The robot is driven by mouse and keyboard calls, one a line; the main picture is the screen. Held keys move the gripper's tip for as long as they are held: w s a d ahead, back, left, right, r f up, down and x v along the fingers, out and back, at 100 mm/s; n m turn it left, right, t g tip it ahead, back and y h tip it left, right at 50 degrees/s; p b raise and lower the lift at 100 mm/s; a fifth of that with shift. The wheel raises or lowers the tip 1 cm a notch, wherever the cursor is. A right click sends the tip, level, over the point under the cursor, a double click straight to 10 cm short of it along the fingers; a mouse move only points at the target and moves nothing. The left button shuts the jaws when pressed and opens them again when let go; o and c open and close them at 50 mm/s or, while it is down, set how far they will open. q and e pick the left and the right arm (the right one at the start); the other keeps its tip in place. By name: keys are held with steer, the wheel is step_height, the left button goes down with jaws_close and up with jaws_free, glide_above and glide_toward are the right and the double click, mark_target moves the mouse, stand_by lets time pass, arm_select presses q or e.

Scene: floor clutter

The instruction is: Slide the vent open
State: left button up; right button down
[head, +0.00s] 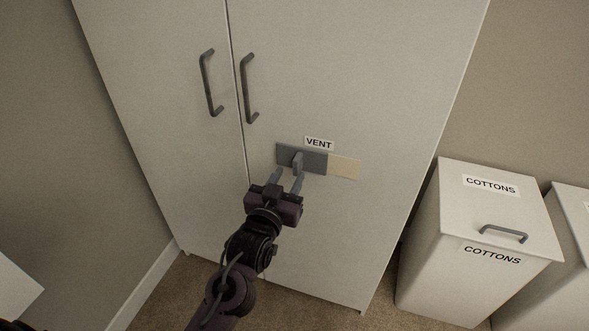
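The vent (315,162) is a flat strip on the right door of the white cabinet, under a label reading VENT. Its left part is a dark grey plate (315,164) with a small upright grey tab (298,161); its right part is a pale yellow panel (344,168). My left gripper (288,176) is open, its two fingers apart and pointing up at the plate, just below the tab. The right finger overlaps the view just beneath the tab; I cannot tell whether it touches. My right gripper is not in view.
The white cabinet (330,60) has two closed doors with dark handles (210,84) (247,90). To the right stand white bins, one marked COTTONS (440,255). A grey wall is at left, and carpet (270,312) shows below.

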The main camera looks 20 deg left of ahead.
mark_target(296, 166)
arm_select(q)
steer(key=shift+w+d, duration=0.1)
steer(key=shift+w, duration=1.85)
jaws_close()
